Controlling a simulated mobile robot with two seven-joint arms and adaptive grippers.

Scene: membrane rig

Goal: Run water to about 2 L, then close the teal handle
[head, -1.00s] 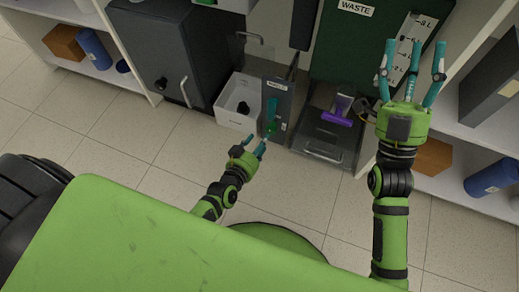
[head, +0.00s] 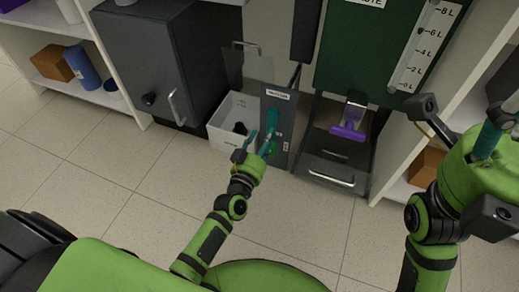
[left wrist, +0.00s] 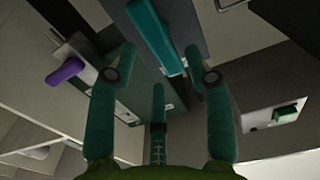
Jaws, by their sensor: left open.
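The teal handle (head: 273,120) stands on a dark grey panel with a small label, low in the rig. In the left wrist view the teal handle (left wrist: 155,38) is just beyond the fingers. My left gripper (head: 260,145) is open and empty, its fingers pointing at the handle, close below it; contact cannot be told. The gauge strip (head: 425,45), marked 0 to 8 L, is on the dark green waste tank (head: 370,50); I cannot make out a water level. My right gripper (head: 478,155) is at the right edge, fingers spread, tips partly cut off.
A purple handle (head: 348,132) sits right of the panel, above a dark drawer (head: 330,170). A white bin (head: 222,125) stands left of the panel. A dark cabinet (head: 150,60) is further left. Shelves flank both sides. The floor in front is clear.

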